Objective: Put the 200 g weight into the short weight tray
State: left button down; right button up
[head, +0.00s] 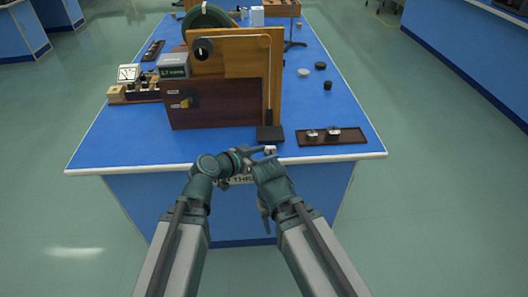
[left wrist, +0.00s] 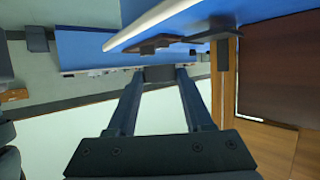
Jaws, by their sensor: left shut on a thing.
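My left gripper (head: 264,153) is in front of the bench's near edge, pointing right. It is shut on a small silvery weight (head: 270,148); in the left wrist view a dark block shows between the fingertips (left wrist: 159,74). Its mass marking is not readable. A dark brown tray (head: 350,139) lies at the bench's front right, right of my left gripper, with two small metal weights (head: 312,134) on it. A longer, narrow dark tray (head: 152,50) lies at the back left. My right gripper (head: 264,208) hangs low before the bench; its fingers are mostly hidden.
A tall wooden apparatus (head: 225,95) with a dark front panel stands mid-bench. A flat black plate (head: 270,132) lies left of the front tray. Small discs (head: 320,66) lie at the right. The blue front left is clear.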

notch_tip(320, 180, up, 11)
jog(key=p, duration=1.1)
jog(key=shift+r, duration=0.2)
